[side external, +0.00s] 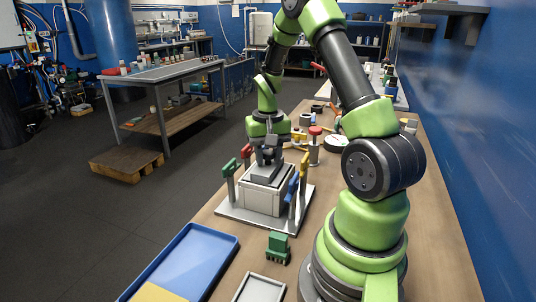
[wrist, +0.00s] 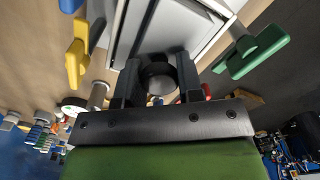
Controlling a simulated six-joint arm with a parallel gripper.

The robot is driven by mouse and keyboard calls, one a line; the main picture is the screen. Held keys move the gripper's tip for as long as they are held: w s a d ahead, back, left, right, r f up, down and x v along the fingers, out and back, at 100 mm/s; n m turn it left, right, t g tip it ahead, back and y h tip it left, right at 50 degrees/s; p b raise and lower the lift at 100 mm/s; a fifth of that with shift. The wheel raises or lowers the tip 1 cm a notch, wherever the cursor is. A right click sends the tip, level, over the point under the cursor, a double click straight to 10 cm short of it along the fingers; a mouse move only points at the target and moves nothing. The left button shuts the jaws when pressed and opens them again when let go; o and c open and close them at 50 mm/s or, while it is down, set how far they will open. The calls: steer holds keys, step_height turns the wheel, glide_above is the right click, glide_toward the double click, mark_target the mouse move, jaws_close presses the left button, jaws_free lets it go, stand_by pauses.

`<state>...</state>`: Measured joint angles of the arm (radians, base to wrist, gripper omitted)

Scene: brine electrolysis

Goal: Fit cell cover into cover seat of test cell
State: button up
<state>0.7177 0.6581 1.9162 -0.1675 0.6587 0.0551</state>
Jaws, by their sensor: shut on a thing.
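The test cell (side external: 261,200) is a pale grey box on a flat base plate, in the middle of the side view. The cell cover (side external: 266,173) is a grey slab at the top of the box. Its black round knob (wrist: 158,78) sits between my fingers in the wrist view. My gripper (side external: 268,154) points down over the cell and is shut on that knob; it also shows in the wrist view (wrist: 158,68). The cover seat is mostly hidden under the cover, so I cannot tell whether the cover is fully down or just above it.
Upright clamps with green (side external: 229,166), red (side external: 246,151), blue (side external: 293,190) and yellow (wrist: 77,50) handles stand closely around the cell. A green block (side external: 278,247), a blue tray (side external: 190,262) and a grey tray (side external: 260,289) lie in front. A red-topped post (side external: 315,145) stands behind.

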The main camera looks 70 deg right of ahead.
mark_target(268, 152)
steer(key=shift+f, duration=0.1)
steer(key=o, duration=1)
step_height(268, 152, up, 12)
steer(key=a+r+n+t, duration=0.3)
steer(key=a+r, duration=0.4)
steer(key=a, duration=0.6)
steer(key=s+a+n+t, duration=0.1)
steer(key=s+a, duration=0.2)
steer(key=s+a+n+t+y, duration=0.1)
steer(key=s+a, duration=0.2)
steer(key=s+a+n+t+y, duration=0.1)
steer(key=s+a+t, duration=0.1)
steer(key=a, duration=0.2)
steer(key=shift+s+r+n, duration=0.4)
steer(key=shift+d, duration=0.1)
